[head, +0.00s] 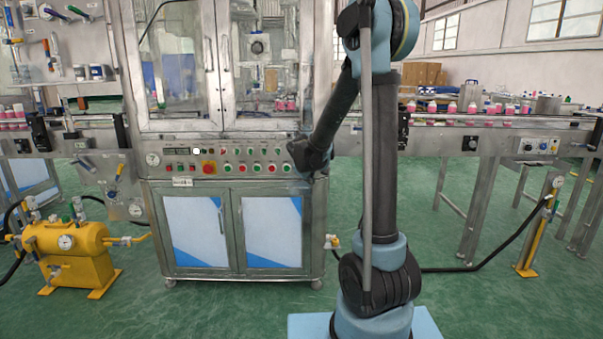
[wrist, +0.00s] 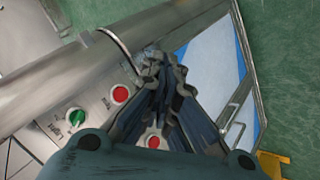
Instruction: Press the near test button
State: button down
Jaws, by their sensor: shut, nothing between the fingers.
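The crimping machine's control panel (head: 225,163) runs across the front of the steel cabinet in the head view. It carries several red and green buttons, including a large red knob on a yellow base (head: 209,168). In the wrist view a red button (wrist: 121,94) and a green knob (wrist: 75,116) lie left of my gripper (wrist: 162,62). Another red button (wrist: 153,142) shows partly between the finger linkages. My gripper is shut and empty, over the panel. In the head view my dark wrist covers the panel's right end.
White-and-blue doors (head: 270,232) stand below the panel, glass doors (head: 262,60) above it. A conveyor (head: 480,125) with pink bottles extends right. A yellow tank (head: 68,245) stands at the left. Green floor in front is mostly open.

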jog(key=w+a, duration=0.1)
jog(key=w+a+f, duration=0.1)
jog(key=shift+w+f+n, duration=0.15)
jog(key=shift+w+n, duration=0.2)
jog(key=shift+n, duration=0.05)
jog(key=shift+w, duration=0.1)
jog(key=w, duration=0.8)
jog(key=shift+w+d, duration=0.15)
jog(key=shift+w, duration=0.15)
jog(key=shift+w, duration=0.2)
dwell(1.3)
jog(key=shift+w, duration=0.2)
jog(key=shift+w, duration=0.4)
dwell(0.9)
jog(key=shift+s, duration=0.85)
